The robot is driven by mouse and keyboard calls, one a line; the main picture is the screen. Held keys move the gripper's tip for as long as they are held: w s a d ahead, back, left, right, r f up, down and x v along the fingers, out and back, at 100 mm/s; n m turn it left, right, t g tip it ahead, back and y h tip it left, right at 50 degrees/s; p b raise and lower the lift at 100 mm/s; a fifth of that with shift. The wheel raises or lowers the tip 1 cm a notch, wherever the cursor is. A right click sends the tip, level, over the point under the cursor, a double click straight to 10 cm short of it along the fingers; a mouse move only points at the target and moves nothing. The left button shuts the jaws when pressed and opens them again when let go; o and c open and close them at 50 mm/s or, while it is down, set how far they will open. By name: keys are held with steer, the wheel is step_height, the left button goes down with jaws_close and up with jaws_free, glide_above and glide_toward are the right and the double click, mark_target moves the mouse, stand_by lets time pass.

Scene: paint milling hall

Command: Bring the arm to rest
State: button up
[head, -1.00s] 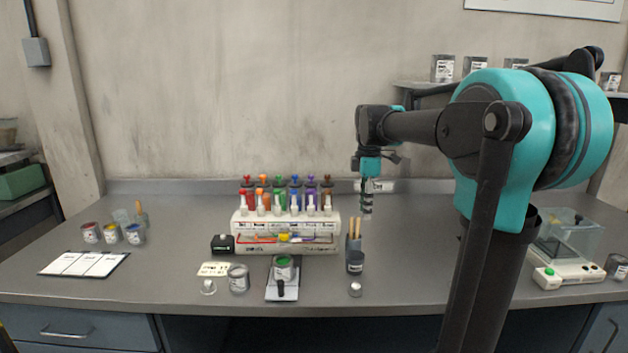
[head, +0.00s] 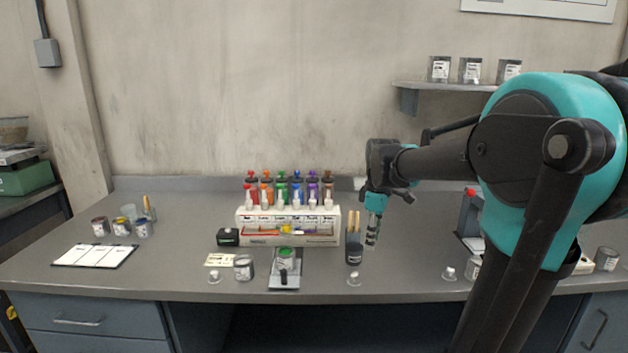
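My arm stands at the right of the head view, a teal and black arm bent at the elbow. My gripper (head: 371,246) hangs from its end, pointing down over the bench, to the right of the bottle rack and just right of the dark brush cup. It looks clear of the things around it, and I see nothing held in it. It is small and seen edge-on, so I cannot tell whether its fingers are open or shut.
The bench (head: 190,270) holds a rack of coloured bottles (head: 290,225), a brush cup (head: 354,252), a scale with a green-topped can (head: 285,256), a grey can (head: 243,267), and a chart (head: 95,255). A wall shelf (head: 440,86) holds several cans.

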steer(key=s+d+f+m+t, duration=0.2)
steer(key=s+f+m+t, duration=0.1)
steer(key=s+f+m, duration=1)
steer(key=s+f, duration=0.4)
steer(key=shift+s+d+f, duration=0.2)
steer(key=shift+d+f, duration=0.05)
steer(key=shift+d, duration=0.05)
